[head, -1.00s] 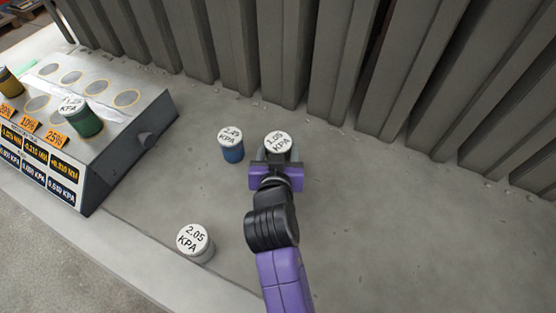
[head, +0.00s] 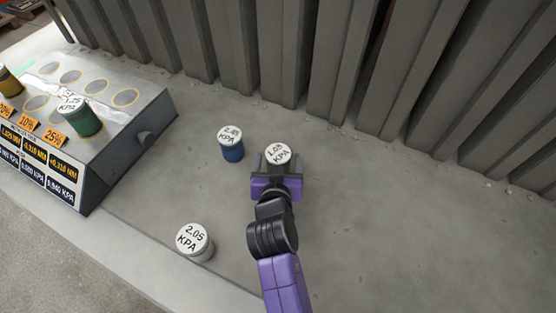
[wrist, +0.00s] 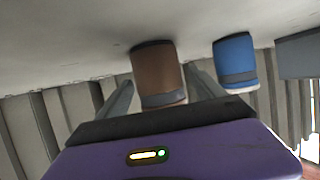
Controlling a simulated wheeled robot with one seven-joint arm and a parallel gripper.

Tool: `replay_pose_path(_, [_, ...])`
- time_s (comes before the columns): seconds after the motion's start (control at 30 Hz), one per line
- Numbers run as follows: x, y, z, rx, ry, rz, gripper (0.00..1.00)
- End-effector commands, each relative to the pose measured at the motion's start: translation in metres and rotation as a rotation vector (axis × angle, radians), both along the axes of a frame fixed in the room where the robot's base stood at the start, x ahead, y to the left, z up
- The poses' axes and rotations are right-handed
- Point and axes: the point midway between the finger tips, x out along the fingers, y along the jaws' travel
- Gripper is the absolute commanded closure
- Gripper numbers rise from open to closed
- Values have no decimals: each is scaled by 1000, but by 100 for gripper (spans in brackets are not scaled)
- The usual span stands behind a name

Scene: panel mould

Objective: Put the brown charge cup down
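The brown charge cup (wrist: 158,72) shows in the wrist view with its base at the grey surface, where it appears to stand upright. In the head view only its white lid (head: 278,153), marked in KPA, shows clearly; my gripper hides much of its body. My gripper (head: 275,160) reaches around the cup, one finger on each side. The fingers look open, with narrow gaps between them and the cup in the wrist view.
A blue cup (head: 232,146) stands close on the left, also in the wrist view (wrist: 235,62). A white-lidded cup (head: 195,243) stands near the front edge. A panel box (head: 120,140) with round spots holds a green cup (head: 82,118). Ribbed wall (head: 340,60) behind; free surface right.

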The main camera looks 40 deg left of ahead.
Motion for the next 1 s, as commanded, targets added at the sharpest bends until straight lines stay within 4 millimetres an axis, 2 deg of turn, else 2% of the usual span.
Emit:
replay_pose_path(0.37, [-3, -2, 4, 0, 0, 0, 22])
replay_pose_path(0.8, [-62, -45, 34, 1, 1, 0, 22])
replay_pose_path(1.0, [-82, -60, 44, 1, -1, 0, 22])
